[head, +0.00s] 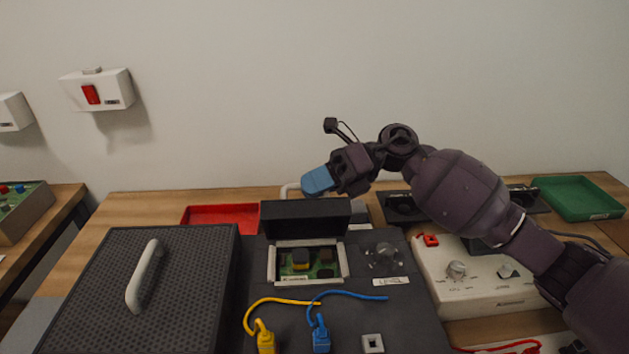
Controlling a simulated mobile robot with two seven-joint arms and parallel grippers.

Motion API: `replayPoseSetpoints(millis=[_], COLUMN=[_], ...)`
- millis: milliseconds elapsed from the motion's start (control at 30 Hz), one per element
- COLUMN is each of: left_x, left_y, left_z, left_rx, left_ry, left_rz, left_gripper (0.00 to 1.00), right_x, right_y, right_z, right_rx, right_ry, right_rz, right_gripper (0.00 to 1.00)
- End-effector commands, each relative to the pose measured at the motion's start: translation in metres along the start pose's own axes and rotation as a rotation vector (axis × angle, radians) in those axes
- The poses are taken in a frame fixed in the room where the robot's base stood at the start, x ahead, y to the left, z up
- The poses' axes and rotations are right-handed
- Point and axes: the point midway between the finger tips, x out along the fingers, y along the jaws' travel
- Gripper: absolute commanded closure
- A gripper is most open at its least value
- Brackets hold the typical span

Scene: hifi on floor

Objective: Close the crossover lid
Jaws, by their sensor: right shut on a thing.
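The crossover lid (305,217) is a dark panel standing raised at the back edge of a pale-framed opening in the dark hi-fi unit. Inside the opening, a green circuit board (324,271) with a yellow-and-dark part shows. A pale curved handle (287,189) shows at the lid's top, partly hidden by my gripper. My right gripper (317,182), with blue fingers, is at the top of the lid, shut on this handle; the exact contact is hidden. My left gripper is out of view.
A dark perforated panel (190,290) with a pale handle lies at left. Yellow (265,338) and blue (321,337) plugs with cables are in front of the opening. A knob (384,257) is to its right. Red (217,215) and green (578,198) trays and a white control box (470,285) stand around.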

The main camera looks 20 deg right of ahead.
Motion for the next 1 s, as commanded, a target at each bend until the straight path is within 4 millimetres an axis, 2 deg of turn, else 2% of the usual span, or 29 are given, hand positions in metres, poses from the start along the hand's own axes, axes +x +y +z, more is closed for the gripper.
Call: replayPoseSetpoints(millis=[400,1000], left_x=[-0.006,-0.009], left_y=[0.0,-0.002], left_z=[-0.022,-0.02], left_rx=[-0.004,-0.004], left_ry=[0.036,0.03], left_rz=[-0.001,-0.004], left_gripper=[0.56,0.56], right_x=[0.013,0.036], right_y=[0.024,0.028], right_z=[-0.034,-0.088], right_rx=[-0.369,-0.863], right_ry=[0.002,-0.002], right_rz=[-0.154,-0.358], right_gripper=[1.0,1.0])
